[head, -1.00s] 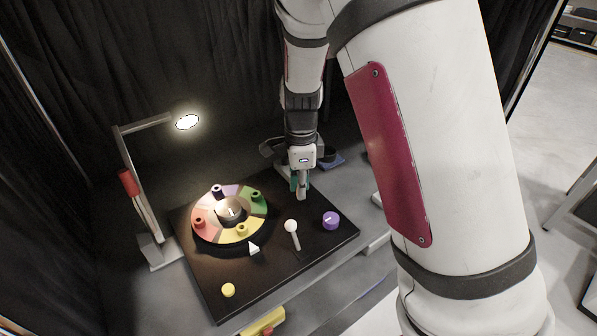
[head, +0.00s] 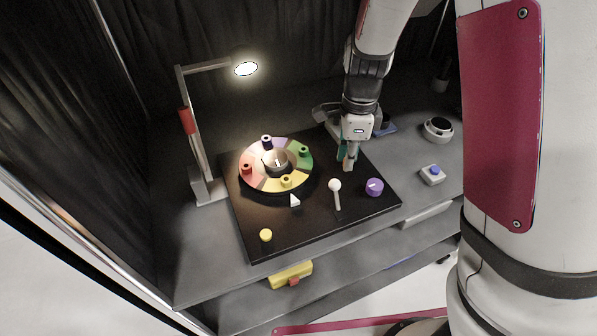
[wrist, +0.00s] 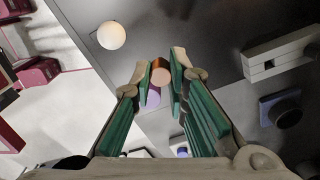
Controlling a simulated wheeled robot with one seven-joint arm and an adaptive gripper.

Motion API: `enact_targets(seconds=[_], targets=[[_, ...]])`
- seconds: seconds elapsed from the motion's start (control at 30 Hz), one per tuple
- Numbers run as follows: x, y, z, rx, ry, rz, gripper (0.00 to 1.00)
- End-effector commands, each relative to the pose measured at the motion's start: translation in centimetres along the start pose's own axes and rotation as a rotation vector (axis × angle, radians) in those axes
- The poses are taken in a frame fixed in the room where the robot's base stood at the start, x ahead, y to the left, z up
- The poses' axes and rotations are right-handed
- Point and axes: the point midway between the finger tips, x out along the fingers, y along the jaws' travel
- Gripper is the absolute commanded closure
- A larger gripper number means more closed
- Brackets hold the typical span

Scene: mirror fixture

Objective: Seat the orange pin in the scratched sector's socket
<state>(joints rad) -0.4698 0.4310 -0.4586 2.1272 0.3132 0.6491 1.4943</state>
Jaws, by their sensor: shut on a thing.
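My gripper (head: 350,162) points down over the back right part of the black board (head: 300,222). In the wrist view its fingers (wrist: 160,74) are closed on the orange pin (wrist: 161,72), which shows as a short round end between the tips. In the head view the pin is too hidden to make out. The round sector dial (head: 262,184) lies left of my gripper, with red, yellow, green and purple sectors among others. Dark purple (head: 266,141), green (head: 304,151), yellow (head: 286,181) and red (head: 246,169) sockets stand on it. I cannot tell which sector is scratched.
A white-ball lever (head: 335,185) and a purple knob (head: 374,187) stand in front of my gripper. A white wedge (head: 295,200) and yellow button (head: 266,235) are on the board. A lit lamp (head: 245,68) rises at back left. A blue-button box (head: 432,174) is right.

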Motion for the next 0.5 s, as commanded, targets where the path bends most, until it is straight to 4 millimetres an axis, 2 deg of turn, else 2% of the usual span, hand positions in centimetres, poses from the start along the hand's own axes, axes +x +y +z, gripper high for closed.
enact_targets(seconds=[0.13, 0.3, 0.4, 0.5], targets=[[-0.7, -0.3, 3.5, -0.208, -0.014, 0.005, 1.00], [-2.3, 0.0, 8.9, -0.592, -0.018, 0.009, 1.00], [-3.4, 0.5, 11.4, -0.791, -0.011, 0.008, 1.00], [-4.2, 0.9, 13.1, -0.931, -0.003, 0.006, 1.00]])
